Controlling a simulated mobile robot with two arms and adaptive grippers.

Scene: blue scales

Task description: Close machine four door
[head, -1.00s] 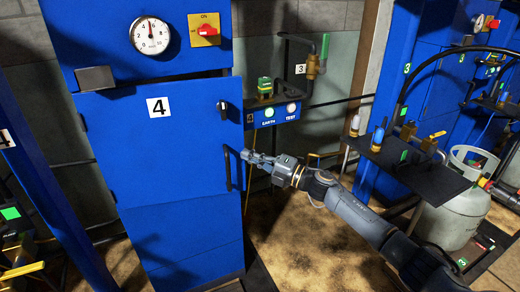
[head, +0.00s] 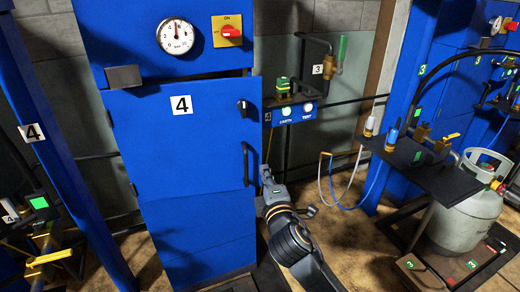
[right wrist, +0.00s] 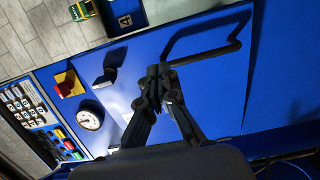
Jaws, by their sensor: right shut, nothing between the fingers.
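The blue machine four door (head: 185,140) bears a white 4 label (head: 181,105) and hangs below the gauge panel. It looks nearly flush; its right edge sticks out slightly past the cabinet. I cannot tell whether it is latched. The right wrist view also shows the handle (right wrist: 205,57) and the knob (right wrist: 109,77). My right gripper (head: 265,174) is shut and empty, just right of the handle's lower end, with its fingertips (right wrist: 158,70) before the door face. My left gripper is out of view.
A gauge (head: 176,36) and a red switch (head: 227,31) sit above the door. A valve panel (head: 292,113) is to its right. Farther right stand a dark shelf (head: 435,177) with valves and a grey gas cylinder (head: 470,215). Floor between shows free room.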

